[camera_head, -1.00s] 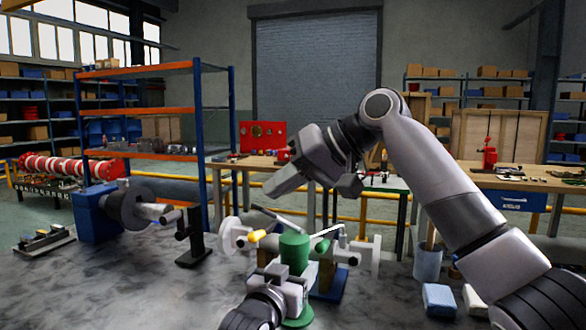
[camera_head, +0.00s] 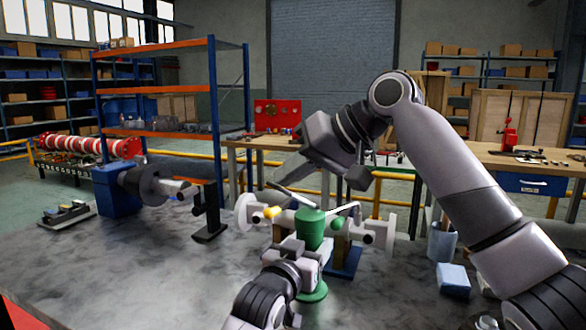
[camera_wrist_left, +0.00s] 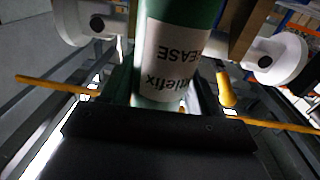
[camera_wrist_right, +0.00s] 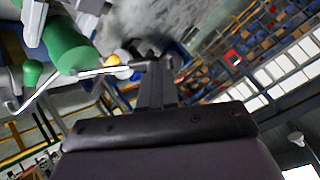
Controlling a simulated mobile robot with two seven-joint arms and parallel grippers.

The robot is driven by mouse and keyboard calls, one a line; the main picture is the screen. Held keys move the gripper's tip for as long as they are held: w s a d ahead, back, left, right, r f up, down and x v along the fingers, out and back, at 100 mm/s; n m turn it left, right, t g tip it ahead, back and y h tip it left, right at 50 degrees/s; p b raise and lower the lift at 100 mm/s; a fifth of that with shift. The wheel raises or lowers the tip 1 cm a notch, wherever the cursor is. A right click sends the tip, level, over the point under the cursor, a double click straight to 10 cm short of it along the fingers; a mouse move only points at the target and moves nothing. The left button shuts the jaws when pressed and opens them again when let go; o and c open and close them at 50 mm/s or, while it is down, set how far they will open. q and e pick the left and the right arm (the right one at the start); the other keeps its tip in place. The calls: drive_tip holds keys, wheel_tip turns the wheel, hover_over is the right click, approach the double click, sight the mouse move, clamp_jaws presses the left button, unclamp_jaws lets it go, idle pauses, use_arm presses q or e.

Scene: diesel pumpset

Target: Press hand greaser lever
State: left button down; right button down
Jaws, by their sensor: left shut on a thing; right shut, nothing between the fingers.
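The green hand greaser (camera_head: 312,232) stands upright on the grey table at the centre of the head view. Its label with "GREASE" shows in the left wrist view (camera_wrist_left: 172,60). My left gripper (camera_head: 302,254) is shut on the greaser body from the near side. My right gripper (camera_head: 280,176) is above and left of the greaser top, shut and empty, close over the lever's outer end; I cannot tell whether they touch. In the right wrist view the greaser (camera_wrist_right: 68,45) is at upper left of the fingers.
A dark stand (camera_head: 209,215) and a blue pump unit (camera_head: 117,192) are to the left. A light blue block (camera_head: 453,279) lies at right. The table's front left is clear.

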drive_tip(key=s+a+f+n+t+h, duration=0.1)
drive_tip(key=f+n+t+h, duration=0.1)
drive_tip(key=f+h, duration=0.1)
drive_tip(key=s+a+f+n+t+h, duration=0.1)
drive_tip(key=a+f+n+t+h, duration=0.1)
drive_tip(key=f, duration=0.4)
drive_tip(key=shift+s+f+t+h, duration=0.3)
drive_tip(key=shift+s+h, duration=0.1)
drive_tip(key=shift+h, duration=0.1)
idle(0.4)
drive_tip(key=w+a+r+v, duration=0.1)
drive_tip(key=r+v, duration=0.1)
drive_tip(key=v, duration=1.1)
drive_tip(key=shift+w+a, duration=0.2)
drive_tip(key=shift+a, duration=0.05)
